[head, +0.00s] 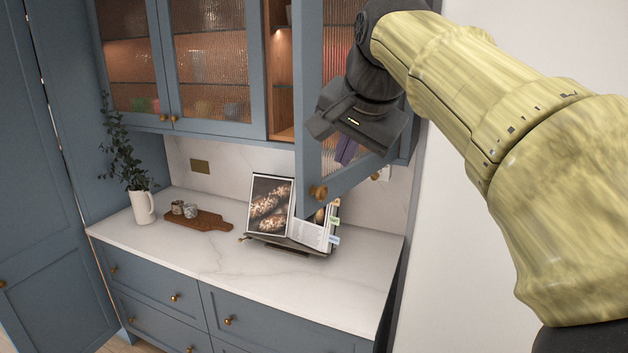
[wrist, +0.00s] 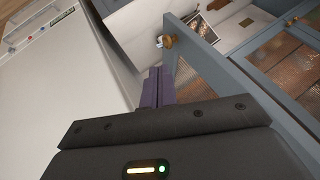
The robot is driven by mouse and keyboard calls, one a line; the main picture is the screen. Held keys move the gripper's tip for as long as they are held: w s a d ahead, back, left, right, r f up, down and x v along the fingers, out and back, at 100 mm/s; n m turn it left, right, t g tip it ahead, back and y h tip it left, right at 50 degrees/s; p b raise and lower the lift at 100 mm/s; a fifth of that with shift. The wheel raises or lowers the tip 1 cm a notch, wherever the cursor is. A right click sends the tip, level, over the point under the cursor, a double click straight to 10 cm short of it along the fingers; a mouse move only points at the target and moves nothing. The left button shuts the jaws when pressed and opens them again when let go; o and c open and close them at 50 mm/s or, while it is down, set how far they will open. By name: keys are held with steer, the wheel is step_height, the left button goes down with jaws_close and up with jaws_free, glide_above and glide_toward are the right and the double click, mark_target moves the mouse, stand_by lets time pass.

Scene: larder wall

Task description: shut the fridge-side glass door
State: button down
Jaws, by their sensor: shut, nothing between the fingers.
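The open glass door (head: 311,120) of the blue wall cabinet stands swung out over the counter, a slice of lit shelf space showing to its left. Its brass knob (head: 318,193) sits low near the free edge and also shows in the wrist view (wrist: 168,41). My gripper (head: 345,150) is shut and empty, in front of the door's knob-side face, above the knob. In the wrist view its purple fingers (wrist: 158,86) are beside the door's blue frame (wrist: 205,62). I cannot tell whether they touch it. My gripper and arm hide the door's upper part.
Two other glass doors (head: 170,60) at the left are closed. On the marble counter (head: 190,255) below are a white vase (head: 142,207) with a plant, a wooden board (head: 205,222) with cups, and an open cookbook (head: 268,205) on a stand. A white wall is at the right.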

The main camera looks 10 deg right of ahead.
steer(key=shift+w+f, duration=0.1)
steer(key=p, duration=0.4)
glide_toward(310, 191)
steer(key=shift+x, duration=2.45)
